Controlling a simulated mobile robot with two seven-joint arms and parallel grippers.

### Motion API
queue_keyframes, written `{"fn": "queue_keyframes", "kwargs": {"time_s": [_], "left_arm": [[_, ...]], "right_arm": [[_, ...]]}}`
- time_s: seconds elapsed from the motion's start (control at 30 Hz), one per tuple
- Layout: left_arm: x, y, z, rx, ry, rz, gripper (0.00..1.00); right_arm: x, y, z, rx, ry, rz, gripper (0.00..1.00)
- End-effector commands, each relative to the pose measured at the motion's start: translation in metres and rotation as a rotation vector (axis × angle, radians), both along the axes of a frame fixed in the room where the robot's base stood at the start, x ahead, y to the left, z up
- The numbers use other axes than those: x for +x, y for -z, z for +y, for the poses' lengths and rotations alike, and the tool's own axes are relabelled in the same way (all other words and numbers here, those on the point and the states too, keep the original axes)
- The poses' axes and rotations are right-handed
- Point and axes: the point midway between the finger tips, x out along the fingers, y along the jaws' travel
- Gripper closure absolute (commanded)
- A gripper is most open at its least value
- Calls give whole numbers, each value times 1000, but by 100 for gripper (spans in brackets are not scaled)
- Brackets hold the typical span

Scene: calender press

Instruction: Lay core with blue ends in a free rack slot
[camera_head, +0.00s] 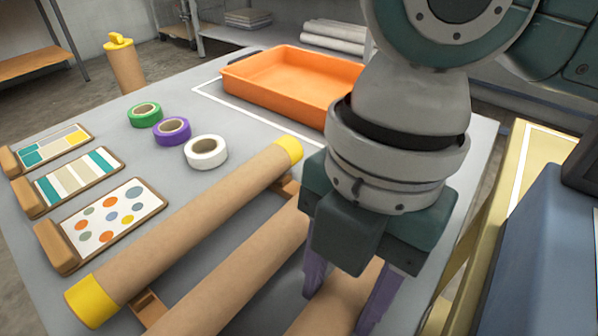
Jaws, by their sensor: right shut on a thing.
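My right gripper (348,296) points down at the lower right, with its two fingers on either side of a brown cardboard core (338,308). It is shut on that core. The core's far end is hidden by the gripper and its near end is out of frame, so its end colour does not show. A wooden rack (150,306) shows in part under the cores. A core with yellow ends (190,228) lies across it at the left. Another brown core (232,276) lies between these two, with its ends hidden or cut off. My left gripper is not in view.
Green (145,114), purple (172,130) and white (206,151) tape rolls stand left of the rack. Three sample boards (113,213) lie at the table's left edge. An orange tray (290,82) is at the back. A yellow-topped roll (124,66) stands behind.

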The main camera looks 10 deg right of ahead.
Motion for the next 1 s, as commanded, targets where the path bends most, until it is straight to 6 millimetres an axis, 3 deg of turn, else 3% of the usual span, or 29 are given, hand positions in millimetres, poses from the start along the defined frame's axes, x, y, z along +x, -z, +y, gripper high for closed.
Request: {"fn": "queue_keyframes", "kwargs": {"time_s": [0.27, 0.3, 0.53, 0.83, 1.0], "left_arm": [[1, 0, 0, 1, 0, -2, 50], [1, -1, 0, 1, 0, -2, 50], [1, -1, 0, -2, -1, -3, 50], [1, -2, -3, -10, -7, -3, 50], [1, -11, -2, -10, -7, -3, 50]], "right_arm": [[0, 2, 0, 0, 1, 0, 100], [0, 2, 0, 1, 0, -1, 44], [0, 1, 0, 1, 0, -1, 19], [1, -3, 0, 0, 0, -2, 19], [4, -30, -3, 1, 1, -4, 19]]}}
